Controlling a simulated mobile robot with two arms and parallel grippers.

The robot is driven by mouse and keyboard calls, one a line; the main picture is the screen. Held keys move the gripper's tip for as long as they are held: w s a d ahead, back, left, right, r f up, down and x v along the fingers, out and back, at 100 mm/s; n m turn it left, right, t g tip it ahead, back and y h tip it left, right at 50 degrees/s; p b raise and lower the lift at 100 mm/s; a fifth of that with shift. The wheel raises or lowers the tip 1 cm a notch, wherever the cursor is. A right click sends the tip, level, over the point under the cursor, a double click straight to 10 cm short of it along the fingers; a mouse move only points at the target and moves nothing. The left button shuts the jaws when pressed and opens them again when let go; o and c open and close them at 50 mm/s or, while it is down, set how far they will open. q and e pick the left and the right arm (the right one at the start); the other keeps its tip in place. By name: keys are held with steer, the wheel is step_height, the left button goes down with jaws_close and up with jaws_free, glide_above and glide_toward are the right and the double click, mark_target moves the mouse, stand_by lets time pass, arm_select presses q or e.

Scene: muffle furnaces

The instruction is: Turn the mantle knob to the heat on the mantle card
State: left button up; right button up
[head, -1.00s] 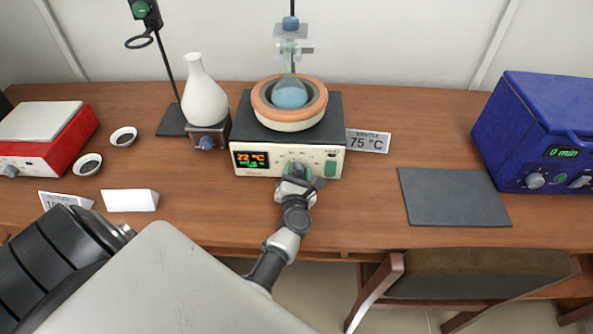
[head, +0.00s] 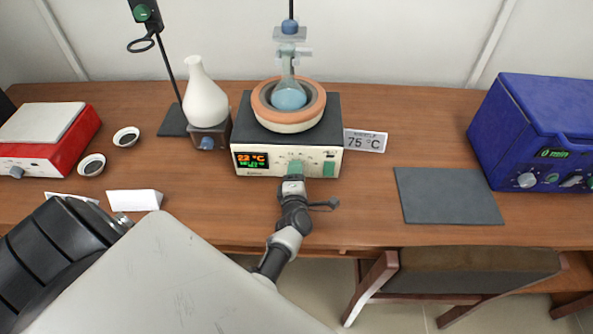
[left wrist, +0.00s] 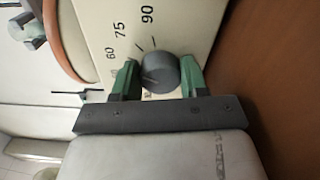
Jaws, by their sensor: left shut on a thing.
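The heating mantle (head: 250,162) stands on the bench with a round flask of blue liquid (head: 289,97) in its bowl. My left gripper (head: 296,167) is at the front panel. In the left wrist view my left gripper (left wrist: 157,80) has its green fingers on both sides of the grey mantle knob (left wrist: 161,72), shut on it. The scale marks 60, 75 and 90 show around the knob. Its pointer direction is unclear. My right gripper is not in view.
A white vase-shaped flask (head: 205,100) stands left of the mantle. A red hotplate (head: 75,150) is at the far left, a blue furnace (head: 530,130) at the right. A dark mat (head: 448,196) lies bare. A chair (head: 470,275) stands at the front edge.

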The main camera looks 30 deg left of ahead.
arm_select(q)
steer(key=shift+m+p, duration=0.5)
steer(key=shift+m, duration=1.4)
steer(key=shift+f, duration=0.1)
steer(key=o, duration=0.9)
